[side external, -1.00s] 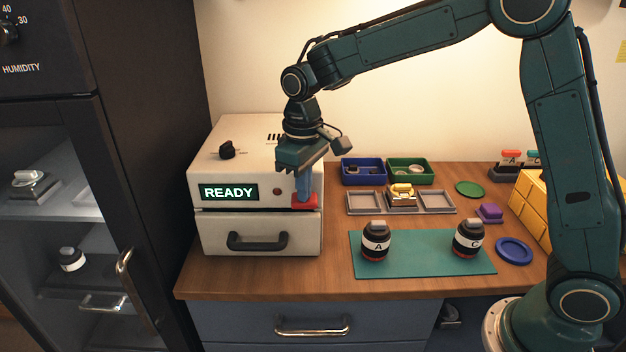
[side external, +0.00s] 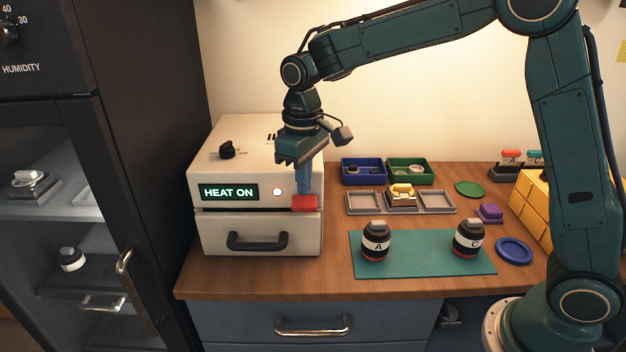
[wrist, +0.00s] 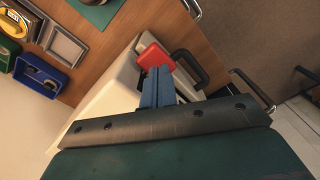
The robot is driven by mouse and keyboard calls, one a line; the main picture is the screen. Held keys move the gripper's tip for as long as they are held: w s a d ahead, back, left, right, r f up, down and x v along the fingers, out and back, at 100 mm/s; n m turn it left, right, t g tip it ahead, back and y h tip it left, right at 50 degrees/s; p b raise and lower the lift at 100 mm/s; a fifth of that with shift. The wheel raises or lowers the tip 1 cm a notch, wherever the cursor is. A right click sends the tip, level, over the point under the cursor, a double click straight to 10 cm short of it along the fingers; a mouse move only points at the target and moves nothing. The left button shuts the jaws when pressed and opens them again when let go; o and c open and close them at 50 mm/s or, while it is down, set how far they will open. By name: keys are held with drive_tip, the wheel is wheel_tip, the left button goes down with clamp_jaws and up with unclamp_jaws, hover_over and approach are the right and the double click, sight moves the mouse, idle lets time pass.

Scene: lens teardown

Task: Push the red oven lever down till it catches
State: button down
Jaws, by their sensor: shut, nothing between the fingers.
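The white oven (side external: 225,170) stands at the left of the bench. Its display (side external: 229,192) reads "HEAT ON", and the small round lamp (side external: 277,191) beside it is lit. The red lever (side external: 304,203) sits low on the right of the oven's front, just above the drawer. My gripper (side external: 304,190) is shut and empty, pointing down with its blue fingertips right at or just above the lever. In the wrist view the red lever (wrist: 154,56) lies just past the blue fingertips (wrist: 158,72). I cannot tell whether they touch.
The drawer handle (side external: 257,241) juts out below the lever. To the right are a blue bin (side external: 363,182), a green mat (side external: 425,268) with two lens barrels, and yellow blocks (side external: 533,205). A dark cabinet (side external: 150,120) stands close on the left.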

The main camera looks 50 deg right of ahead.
sight(308, 202)
wheel_tip(308, 202, up, 7)
drive_tip(key=shift+f, duration=0.15)
idle(0.6)
drive_tip(key=shift+s, duration=0.1)
drive_tip(key=s+d+r+m+t, duration=0.1)
drive_tip(key=s+d+r, duration=0.2)
drive_tip(key=s, duration=0.4)
drive_tip(key=s+d+r+t, duration=0.2)
drive_tip(key=s+d, duration=0.1)
drive_tip(key=s, duration=0.3)
drive_tip(key=s+d+f+m+t, duration=0.1)
drive_tip(key=s+f, duration=0.1)
drive_tip(key=s, duration=0.5)
drive_tip(key=s+d+f+m+t, duration=0.1)
drive_tip(key=s, duration=0.5)
drive_tip(key=shift+s+d+f+t, duration=0.3)
drive_tip(key=shift+s+d+f, duration=0.1)
